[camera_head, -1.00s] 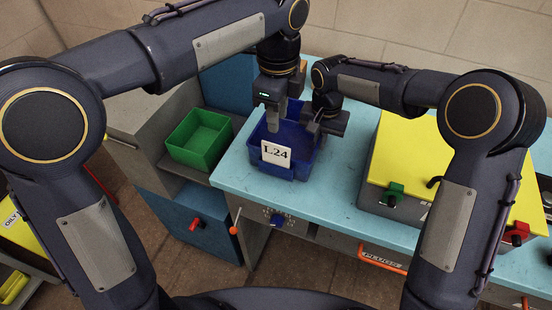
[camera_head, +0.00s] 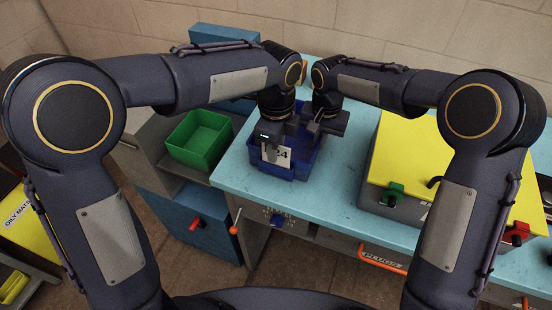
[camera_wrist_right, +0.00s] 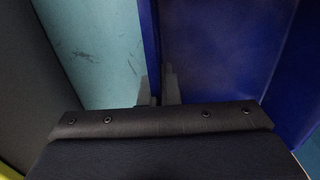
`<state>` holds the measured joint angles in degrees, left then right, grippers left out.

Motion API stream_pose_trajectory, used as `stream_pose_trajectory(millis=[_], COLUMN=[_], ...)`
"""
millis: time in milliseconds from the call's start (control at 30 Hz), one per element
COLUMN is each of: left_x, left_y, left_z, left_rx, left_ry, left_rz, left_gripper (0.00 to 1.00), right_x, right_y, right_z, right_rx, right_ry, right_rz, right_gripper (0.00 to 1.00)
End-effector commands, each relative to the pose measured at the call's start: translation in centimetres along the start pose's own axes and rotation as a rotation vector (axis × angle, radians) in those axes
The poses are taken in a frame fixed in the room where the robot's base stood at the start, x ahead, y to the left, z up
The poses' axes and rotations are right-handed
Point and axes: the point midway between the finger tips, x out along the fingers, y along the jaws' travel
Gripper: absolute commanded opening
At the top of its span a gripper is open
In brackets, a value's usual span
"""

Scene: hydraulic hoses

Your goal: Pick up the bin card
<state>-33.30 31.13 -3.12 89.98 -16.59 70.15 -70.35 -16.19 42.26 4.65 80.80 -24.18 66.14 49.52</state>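The bin card (camera_head: 282,155) is a white label marked with dark characters on the front of a blue bin (camera_head: 302,168). Its left part is covered by my left gripper (camera_head: 269,152), which hangs down right at the card; I cannot tell whether its fingers touch it or how far apart they are. My right gripper (camera_head: 318,133) is at the bin's right side. In the right wrist view its fingers (camera_wrist_right: 159,88) are close together on either side of the blue bin wall (camera_wrist_right: 150,40), apparently shut on it. The card is not visible in that view.
The bin stands on a light blue bench (camera_head: 235,178). A green bin (camera_head: 199,142) sits lower on the left. A grey case with a yellow lid (camera_head: 410,150) stands to the right. The bench between the blue bin and the case is clear.

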Motion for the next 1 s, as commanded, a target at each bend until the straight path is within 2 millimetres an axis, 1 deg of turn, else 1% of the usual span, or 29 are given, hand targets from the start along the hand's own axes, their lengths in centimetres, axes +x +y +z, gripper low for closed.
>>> stream_pose_trajectory(millis=[33,233,267,667,767,867,967,1000], left_x=[0.0,0.0,-0.1,-0.1,-0.6,-1.9,-4.0,-5.0], left_y=[0.0,0.0,0.0,0.0,0.0,-0.1,-0.1,-0.1], left_z=[0.0,0.0,0.0,0.0,0.0,0.0,0.0,0.0], left_rx=[0.000,0.000,0.000,0.000,0.000,0.000,0.000,-0.001], left_ry=[0.000,0.000,0.000,0.000,0.000,0.001,0.002,0.002], left_rz=[0.000,0.000,0.000,-0.001,-0.001,-0.004,-0.006,-0.007], left_gripper=[0.27,0.01,0.00,0.00,0.00,0.00,0.00,0.00], right_x=[0.0,0.0,0.0,0.0,0.0,0.0,0.0,0.0], right_y=[0.0,0.0,0.0,0.0,0.0,0.0,0.0,0.0], right_z=[0.0,0.0,0.0,0.0,0.0,0.0,0.0,0.0], right_rx=[0.000,0.000,0.000,0.000,0.000,0.000,0.000,0.000], right_ry=[0.000,0.000,0.000,0.000,0.000,0.000,0.000,0.000], right_rz=[0.000,0.000,0.000,0.000,0.000,0.000,0.000,0.000], right_gripper=[0.00,0.00,0.00,0.00,0.00,0.00,0.00,0.00])
